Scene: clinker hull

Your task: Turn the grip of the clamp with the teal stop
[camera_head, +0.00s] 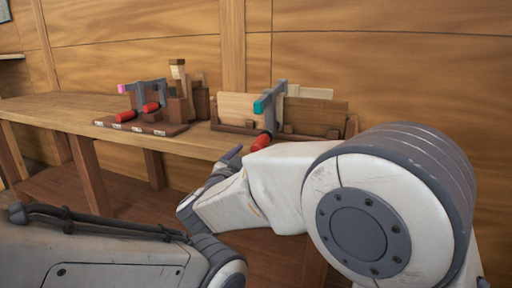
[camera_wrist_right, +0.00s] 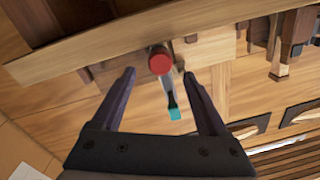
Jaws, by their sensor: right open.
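The clamp with the teal stop stands at a wooden rack on the bench in the head view. Its teal stop (camera_head: 262,104) sits on a grey bar (camera_head: 273,98), and its red grip (camera_head: 261,142) hangs at the front. In the right wrist view the red grip (camera_wrist_right: 160,62) shows end-on, with the teal stop (camera_wrist_right: 174,108) below it. My right gripper (camera_wrist_right: 159,74) is open, with one finger on each side of the red grip's line; I cannot tell whether the grip is between the tips or just beyond them. My left gripper is out of view.
A second clamp with a pink stop (camera_head: 122,88) and red grips (camera_head: 125,116) stands on a dark board (camera_head: 150,128) to the left. Wooden blocks (camera_head: 180,90) are beside it. The left part of the bench (camera_head: 60,112) is clear. Planks (camera_head: 318,112) stand in the rack.

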